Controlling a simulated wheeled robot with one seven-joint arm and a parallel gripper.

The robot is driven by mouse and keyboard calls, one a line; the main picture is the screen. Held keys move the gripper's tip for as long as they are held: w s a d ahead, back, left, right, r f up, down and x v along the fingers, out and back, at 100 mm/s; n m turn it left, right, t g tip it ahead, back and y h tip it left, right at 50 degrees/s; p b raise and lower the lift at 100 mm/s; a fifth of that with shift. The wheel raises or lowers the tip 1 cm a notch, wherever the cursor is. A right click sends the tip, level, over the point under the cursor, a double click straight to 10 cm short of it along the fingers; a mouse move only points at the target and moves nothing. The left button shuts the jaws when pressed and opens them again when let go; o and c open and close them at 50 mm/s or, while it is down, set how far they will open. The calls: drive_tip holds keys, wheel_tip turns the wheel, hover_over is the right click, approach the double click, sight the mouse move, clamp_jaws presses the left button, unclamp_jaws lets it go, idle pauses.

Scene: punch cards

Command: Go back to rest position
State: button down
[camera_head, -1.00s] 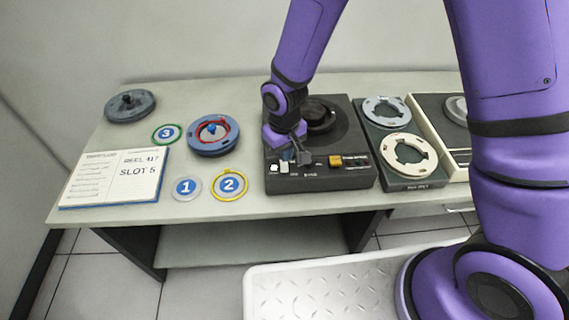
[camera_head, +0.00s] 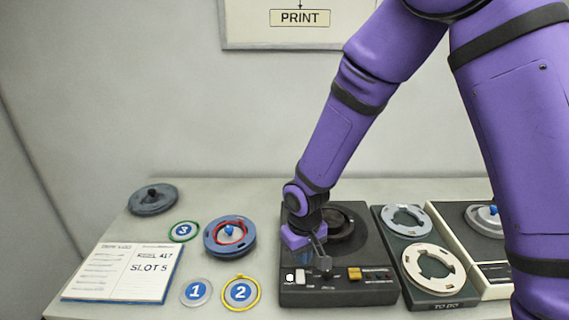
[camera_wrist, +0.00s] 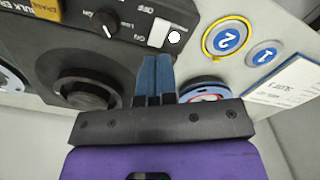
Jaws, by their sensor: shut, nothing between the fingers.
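My gripper (camera_head: 322,268) is over the left part of the dark tape-drive unit (camera_head: 340,295), near its front control panel. In the wrist view its two blue fingers (camera_wrist: 155,75) are together with nothing between them. Beyond their tips are a white switch and a lit white round lamp (camera_wrist: 174,37) on the panel. A black knob (camera_wrist: 105,20) and a dark round hub (camera_wrist: 80,88) also show on the unit. I cannot tell whether the fingertips touch the panel.
Left of the unit lie a blue reel with a red ring (camera_head: 230,237), numbered discs 1 (camera_head: 196,292), 2 (camera_head: 241,291) and 3 (camera_head: 183,231), a grey reel (camera_head: 153,199) and an open book (camera_head: 122,271). Right are a rack with pale rings (camera_head: 433,268) and a cream-edged unit (camera_head: 480,245).

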drive_tip(key=s+d+r+m+t, duration=0.1)
drive_tip(key=d+r, duration=0.6)
drive_tip(key=r, duration=0.4)
drive_tip(key=s+d+r+m+t, duration=0.2)
drive_tip(key=d+r, duration=0.5)
drive_tip(key=r, duration=0.3)
drive_tip(key=s+d+r+m+t, duration=0.1)
drive_tip(key=s+d+r, duration=0.4)
drive_tip(key=s, duration=0.2)
drive_tip(key=s+d+r+m+t, duration=0.1)
drive_tip(key=s+d+r, duration=0.4)
drive_tip(key=s, duration=0.3)
drive_tip(key=shift+s+d+r+m, duration=0.2)
drive_tip(key=shift+s+r+m, duration=0.1)
drive_tip(key=shift+r, duration=0.45)
